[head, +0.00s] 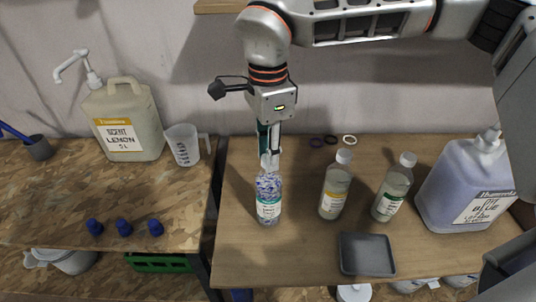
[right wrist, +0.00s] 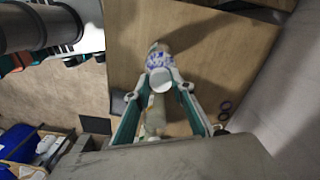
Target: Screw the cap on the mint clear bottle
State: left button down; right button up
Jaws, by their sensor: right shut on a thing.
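A clear bottle (head: 268,208) with blue specks and a teal-banded label stands upright on the right table; its small print is unreadable. It is the bottle under my right gripper (head: 269,157), which points straight down at its top. In the right wrist view, my right gripper (right wrist: 158,92) is shut on a round white cap (right wrist: 160,82), with the speckled bottle (right wrist: 158,58) showing just past it. The cap is at the bottle's mouth; I cannot tell whether it is seated or how far it is turned. My left gripper is not in view.
Two white-capped bottles, yellow-labelled (head: 335,186) and green-labelled (head: 392,190), stand to the right, near a blue jug (head: 462,185). A grey tray (head: 367,254) lies in front; rings (head: 331,139) lie behind. The left table holds a lemon jug (head: 125,120), a measuring jug (head: 184,146) and blue caps (head: 124,228).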

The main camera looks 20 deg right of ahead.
jog(key=shift+f+m, duration=0.1)
jog(key=shift+m, duration=0.2)
jog(key=m+b, duration=0.1)
jog(key=m, duration=0.2)
jog(key=shift+f+m, duration=0.1)
jog(key=shift+m, duration=1.1)
jog(key=m+b, duration=0.1)
jog(key=m, duration=0.4)
jog(key=shift+m+b, duration=0.3)
jog(key=shift+m, duration=0.1)
jog(key=o, duration=0.5)
jog(key=shift+w, duration=0.1)
